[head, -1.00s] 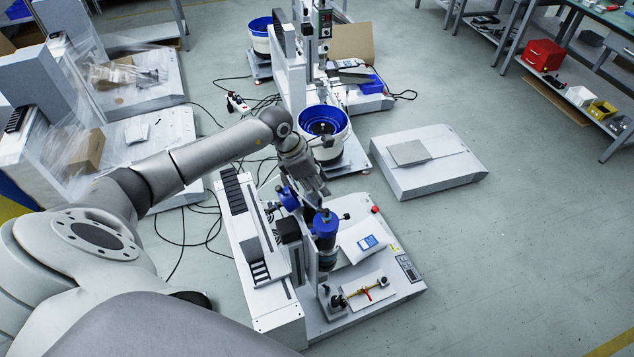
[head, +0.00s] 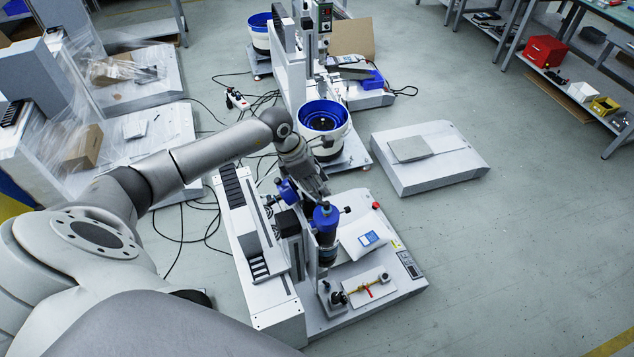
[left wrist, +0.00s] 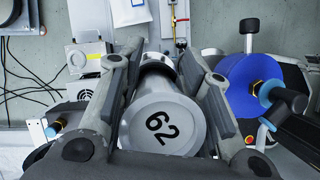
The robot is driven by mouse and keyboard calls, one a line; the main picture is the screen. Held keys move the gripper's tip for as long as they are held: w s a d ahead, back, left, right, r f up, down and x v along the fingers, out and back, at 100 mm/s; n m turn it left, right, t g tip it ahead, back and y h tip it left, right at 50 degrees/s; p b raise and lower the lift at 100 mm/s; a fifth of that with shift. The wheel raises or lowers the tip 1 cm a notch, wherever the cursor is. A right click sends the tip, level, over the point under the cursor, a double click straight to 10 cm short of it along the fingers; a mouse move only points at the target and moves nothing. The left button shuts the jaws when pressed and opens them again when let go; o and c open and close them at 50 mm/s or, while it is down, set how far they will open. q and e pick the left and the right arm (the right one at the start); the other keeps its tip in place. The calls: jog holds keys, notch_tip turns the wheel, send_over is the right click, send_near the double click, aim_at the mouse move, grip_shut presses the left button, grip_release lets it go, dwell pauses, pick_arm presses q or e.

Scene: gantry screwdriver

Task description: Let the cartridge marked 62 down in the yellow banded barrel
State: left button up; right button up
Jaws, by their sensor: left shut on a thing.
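The cartridge (left wrist: 165,120), a pale grey cylinder with a black 62 on its end, sits between the fingers of my left gripper (left wrist: 165,62) in the left wrist view. The fingers are shut on its sides. In the head view my left gripper (head: 314,184) hangs over the gantry machine, just behind its blue-topped cylinder; I cannot make out the cartridge there. I cannot pick out the yellow banded barrel; the cartridge and fingers hide what lies straight below. My right gripper is not in view.
A blue-capped cylinder (head: 326,220) stands close to my left gripper; it also shows at the right in the left wrist view (left wrist: 245,82). A blue bowl feeder (head: 324,116) stands behind. A low grey platform (head: 440,170) lies right. Open floor (head: 520,240) lies beyond.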

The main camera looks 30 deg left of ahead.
pick_arm(q)
jog(key=shift+f, duration=0.2)
jog(key=o, duration=1.1)
jog(key=shift+o, duration=0.2)
jog(key=v, duration=0.8)
